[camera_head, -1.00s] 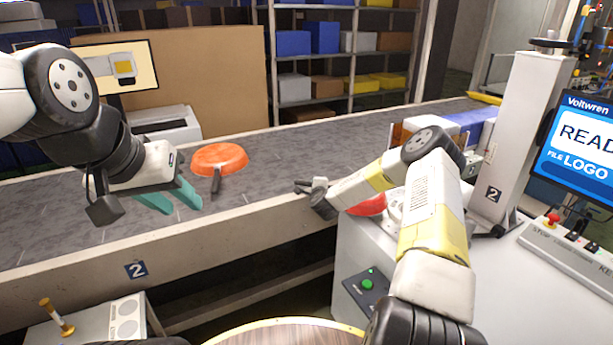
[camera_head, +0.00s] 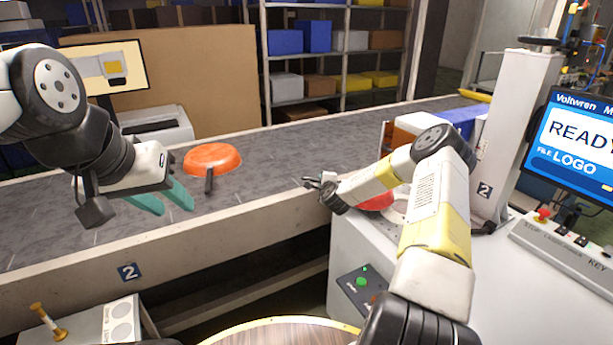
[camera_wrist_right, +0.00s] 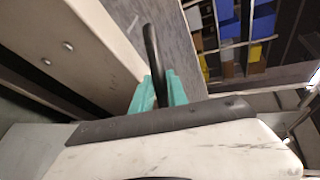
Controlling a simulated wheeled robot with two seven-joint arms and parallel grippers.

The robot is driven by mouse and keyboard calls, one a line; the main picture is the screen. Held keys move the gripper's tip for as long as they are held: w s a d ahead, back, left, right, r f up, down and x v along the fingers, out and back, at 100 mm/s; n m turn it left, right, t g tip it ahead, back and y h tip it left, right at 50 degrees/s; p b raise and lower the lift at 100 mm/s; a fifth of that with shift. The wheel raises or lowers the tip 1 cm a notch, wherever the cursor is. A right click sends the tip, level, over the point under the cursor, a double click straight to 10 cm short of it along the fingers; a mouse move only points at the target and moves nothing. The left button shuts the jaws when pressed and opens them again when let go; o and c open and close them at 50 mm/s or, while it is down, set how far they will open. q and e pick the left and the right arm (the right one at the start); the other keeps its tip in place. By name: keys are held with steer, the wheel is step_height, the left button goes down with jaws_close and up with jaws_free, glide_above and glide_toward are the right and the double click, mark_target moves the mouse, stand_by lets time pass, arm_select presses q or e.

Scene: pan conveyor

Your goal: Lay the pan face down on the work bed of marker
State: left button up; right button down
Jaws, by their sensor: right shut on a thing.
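A red pan (camera_head: 378,201) shows in the head view, mostly hidden behind my right forearm, at the marker's work bed (camera_head: 401,207). Its face direction and whether it touches the bed cannot be told. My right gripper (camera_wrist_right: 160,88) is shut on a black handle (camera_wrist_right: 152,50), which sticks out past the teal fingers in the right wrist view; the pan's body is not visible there. My left gripper (camera_head: 163,200) is open and empty above the conveyor's near side, left of an orange pan (camera_head: 212,158).
The orange pan lies on the grey conveyor (camera_head: 270,165), its dark handle toward me. The marker's column (camera_head: 512,135) and a screen reading READY (camera_head: 575,140) stand at the right. A control box (camera_head: 85,325) is at lower left, a round wooden top (camera_head: 285,334) at bottom centre.

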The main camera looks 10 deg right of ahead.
steer(key=s+d, duration=0.2)
steer(key=d, duration=0.2)
steer(key=s+d, duration=0.2)
steer(key=d, duration=0.2)
steer(key=s+d, duration=0.2)
steer(key=d, duration=0.2)
steer(key=shift+d, duration=0.2)
steer(key=shift+d+f, duration=0.1)
steer(key=shift+f, duration=2.1)
steer(key=c, duration=1.2)
jaws_free()
steer(key=shift+s+f, duration=0.15)
